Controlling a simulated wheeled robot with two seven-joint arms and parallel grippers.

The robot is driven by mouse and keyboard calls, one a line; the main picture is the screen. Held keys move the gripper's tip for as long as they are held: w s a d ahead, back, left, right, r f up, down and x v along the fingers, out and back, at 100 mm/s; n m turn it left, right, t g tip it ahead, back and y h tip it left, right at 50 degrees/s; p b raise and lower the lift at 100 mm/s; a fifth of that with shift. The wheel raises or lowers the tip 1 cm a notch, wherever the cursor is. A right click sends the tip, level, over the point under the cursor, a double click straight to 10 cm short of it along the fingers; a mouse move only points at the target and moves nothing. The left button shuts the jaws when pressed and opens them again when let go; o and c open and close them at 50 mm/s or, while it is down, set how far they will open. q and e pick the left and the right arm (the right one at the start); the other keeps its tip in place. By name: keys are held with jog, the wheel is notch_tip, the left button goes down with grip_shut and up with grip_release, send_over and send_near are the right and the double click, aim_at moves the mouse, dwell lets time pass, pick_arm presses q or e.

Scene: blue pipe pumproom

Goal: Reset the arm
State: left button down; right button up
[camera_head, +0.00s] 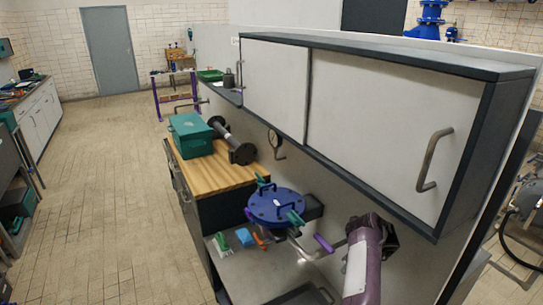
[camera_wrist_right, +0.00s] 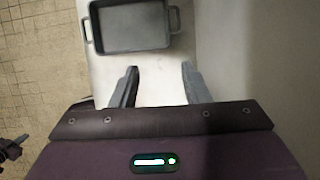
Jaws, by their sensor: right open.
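My right arm (camera_head: 362,265), purple with a white panel, comes up at the lower right of the head view beside the wall cabinet. Its fingertips are hidden there. In the right wrist view my right gripper (camera_wrist_right: 160,76) has its two grey fingers spread, with nothing between them. A dark tray with side handles (camera_wrist_right: 133,46) lies on the pale counter beyond the fingertips, apart from them. My left gripper cannot be made out in either view.
A wall cabinet (camera_head: 375,115) with sliding doors overhangs the counter, close to my right arm. A blue round flange (camera_head: 275,204) with handles stands on the counter. A green toolbox (camera_head: 190,135) and dark pipe piece (camera_head: 231,141) lie farther back. The floor at left is clear.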

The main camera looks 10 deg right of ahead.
jog(key=s+d+r+n+h, duration=0.2)
jog(key=s+d+n+h, duration=0.2)
jog(key=s+d+n, duration=0.65)
jog(key=s+a+r+n+g+y, duration=0.1)
jog(key=s+a+r+n+y, duration=0.25)
jog(key=s+a+n, duration=1.9)
notch_tip(320, 180, down, 33)
jog(key=a+n+g+b, duration=0.1)
jog(key=a+b, duration=0.1)
jog(key=b, duration=0.4)
pick_arm(q)
notch_tip(320, 180, down, 12)
jog(key=s+b, duration=0.1)
jog(key=b, duration=0.4)
jog(key=shift+s+r, duration=0.15)
jog(key=shift+r, duration=0.05)
pick_arm(e)
jog(key=s+d+f, duration=0.2)
jog(key=s+f, duration=0.8)
jog(key=f, duration=0.2)
jog(key=s+d+f+g, duration=0.1)
jog(key=s+d+f, duration=0.1)
jog(key=s+f, duration=0.8)
notch_tip(320, 180, down, 3)
jog(key=shift+f+h, duration=0.15)
jog(key=shift+h, duration=0.2)
pick_arm(q)
jog(key=shift+a, duration=0.1)
pick_arm(e)
jog(key=shift+d, duration=0.1)
